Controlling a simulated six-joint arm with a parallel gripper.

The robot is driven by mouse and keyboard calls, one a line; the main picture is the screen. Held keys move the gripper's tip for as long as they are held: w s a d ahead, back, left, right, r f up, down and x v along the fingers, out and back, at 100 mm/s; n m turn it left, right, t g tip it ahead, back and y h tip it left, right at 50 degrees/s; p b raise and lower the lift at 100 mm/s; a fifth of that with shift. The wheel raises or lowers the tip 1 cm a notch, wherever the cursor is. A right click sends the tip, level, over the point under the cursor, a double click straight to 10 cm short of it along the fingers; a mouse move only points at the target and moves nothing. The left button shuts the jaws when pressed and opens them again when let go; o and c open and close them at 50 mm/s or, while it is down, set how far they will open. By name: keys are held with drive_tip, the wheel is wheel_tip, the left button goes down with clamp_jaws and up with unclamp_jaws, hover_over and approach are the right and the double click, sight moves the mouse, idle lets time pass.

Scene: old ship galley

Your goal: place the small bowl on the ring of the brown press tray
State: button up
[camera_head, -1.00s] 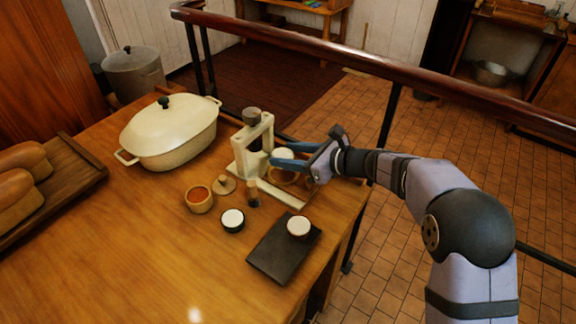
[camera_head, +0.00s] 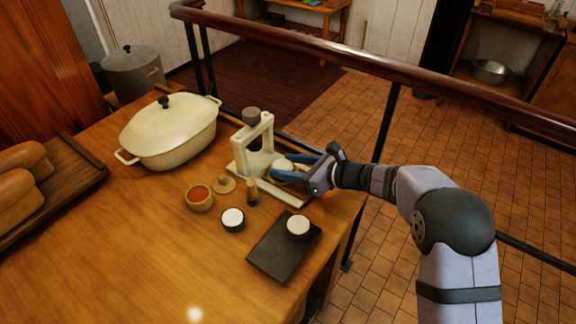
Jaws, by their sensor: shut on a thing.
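A small bowl (camera_head: 282,165) with a pale inside sits between the blue fingers of my gripper (camera_head: 290,168), which is shut on it. It is at the right side of the cream press (camera_head: 240,160), over the press base. My gripper reaches in from the right. The brown tray and its ring are mostly hidden behind the bowl and fingers. I cannot tell whether the bowl touches the ring.
The press's upright frame stands close left of the bowl. In front are an orange-filled cup (camera_head: 199,198), wooden lid (camera_head: 225,184), small upright tool (camera_head: 252,193), dark cup (camera_head: 232,218), and dark slab (camera_head: 272,260) bearing a white-topped cup (camera_head: 298,226). A casserole (camera_head: 170,132) stands left.

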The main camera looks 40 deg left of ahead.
drive_tip(key=o, duration=1.1)
drive_tip(key=shift+r+p, duration=0.15)
drive_tip(key=shift+p, duration=0.15)
drive_tip(key=shift+d+b, duration=0.3)
drive_tip(key=shift+d, duration=0.05)
drive_tip(key=b+v, duration=0.3)
drive_tip(key=v, duration=0.8)
drive_tip(key=shift+d, duration=0.2)
